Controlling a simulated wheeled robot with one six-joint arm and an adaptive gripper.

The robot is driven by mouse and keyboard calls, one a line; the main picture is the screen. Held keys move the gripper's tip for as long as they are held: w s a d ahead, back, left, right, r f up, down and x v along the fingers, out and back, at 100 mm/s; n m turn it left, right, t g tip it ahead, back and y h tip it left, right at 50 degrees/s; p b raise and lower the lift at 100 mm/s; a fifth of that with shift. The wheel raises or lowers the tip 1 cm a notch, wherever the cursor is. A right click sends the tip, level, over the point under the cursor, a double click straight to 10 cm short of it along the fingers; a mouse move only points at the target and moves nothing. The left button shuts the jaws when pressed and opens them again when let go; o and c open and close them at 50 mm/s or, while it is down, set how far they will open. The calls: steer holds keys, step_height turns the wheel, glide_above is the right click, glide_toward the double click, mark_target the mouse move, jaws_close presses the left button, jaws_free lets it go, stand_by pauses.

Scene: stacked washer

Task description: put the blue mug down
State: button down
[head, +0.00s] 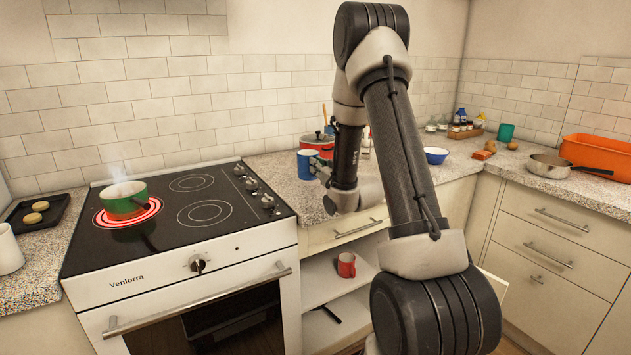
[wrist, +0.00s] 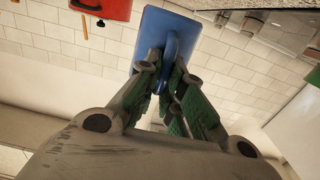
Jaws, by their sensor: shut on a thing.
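The blue mug (head: 306,163) is upright at or just above the counter right of the stove, in front of a red pot; I cannot tell whether its base touches the counter. My gripper (head: 321,172) is beside it, shut on its handle. In the wrist view the blue mug (wrist: 166,38) fills the top middle, and the green-padded fingers of my gripper (wrist: 168,78) close around the handle. Part of the mug is hidden by the fingers.
The red pot (head: 318,142) stands close behind the mug. A green-and-red pot (head: 124,201) steams on a glowing burner. A red mug (head: 346,265) sits on an open shelf below the counter. A blue-and-white bowl (head: 436,155) stands to the right. Speckled counter (head: 284,184) is free in front of the mug.

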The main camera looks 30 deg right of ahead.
mark_target(315, 177)
steer(key=shift+f, duration=2.15)
steer(key=shift+f, duration=0.1)
steer(key=c, duration=1.6)
jaws_free()
steer(key=shift+o, duration=0.2)
